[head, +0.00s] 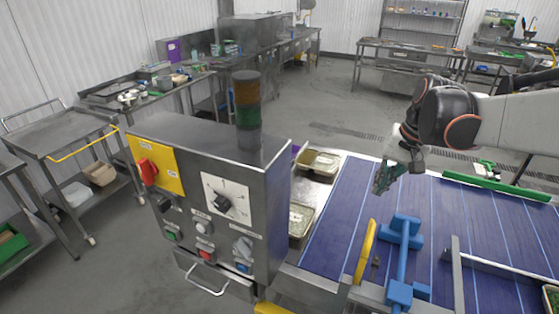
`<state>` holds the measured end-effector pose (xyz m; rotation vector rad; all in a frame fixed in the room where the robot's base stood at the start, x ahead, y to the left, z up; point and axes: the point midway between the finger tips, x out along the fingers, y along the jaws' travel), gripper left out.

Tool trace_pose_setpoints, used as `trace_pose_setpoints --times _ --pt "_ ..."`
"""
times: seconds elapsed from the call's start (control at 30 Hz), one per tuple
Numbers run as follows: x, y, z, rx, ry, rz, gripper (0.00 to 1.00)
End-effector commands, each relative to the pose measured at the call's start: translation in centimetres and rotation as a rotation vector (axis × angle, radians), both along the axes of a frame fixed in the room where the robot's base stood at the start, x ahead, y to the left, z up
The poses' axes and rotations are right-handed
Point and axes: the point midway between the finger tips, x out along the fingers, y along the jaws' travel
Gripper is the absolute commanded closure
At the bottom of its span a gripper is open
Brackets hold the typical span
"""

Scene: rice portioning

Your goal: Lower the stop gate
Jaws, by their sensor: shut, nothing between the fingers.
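My gripper (381,184) hangs above the blue conveyor belt (345,215), shut and empty, with its fingertips pointing down and left. Nearer the belt's front edge is a blue bar assembly with end blocks (403,258). A yellow lever-like piece (365,252) stands tilted beside it on the left. A thin metal bar (500,264) with an upright bracket reaches across the belt at the right. I cannot tell for sure which of these is the stop gate. My gripper is apart from all of them, farther back over the belt.
A steel control box (276,200) with a red-and-yellow switch, dial, several buttons and a signal light (248,108) stands left of the belt. Trays of food (319,163) sit between them. A green rail (497,186) lines the belt's far side. Open floor lies behind.

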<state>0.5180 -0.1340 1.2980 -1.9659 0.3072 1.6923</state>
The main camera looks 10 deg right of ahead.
Motion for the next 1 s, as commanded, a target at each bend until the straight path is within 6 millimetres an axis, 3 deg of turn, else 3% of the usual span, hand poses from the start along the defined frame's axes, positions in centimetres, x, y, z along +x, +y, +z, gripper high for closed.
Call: trace_pose_setpoints --times 0.03,0.13,0.37,1.0 --pt "-0.7 -1.4 0.2 -0.001 0.023 -0.017 1.0" --pt "-2.0 -3.2 0.3 0.002 0.063 -0.036 1.0" --pt "-2.9 -4.3 -0.4 0.004 0.095 -0.046 1.0" --pt "-1.7 -2.4 -11.4 0.004 0.093 -0.044 1.0"
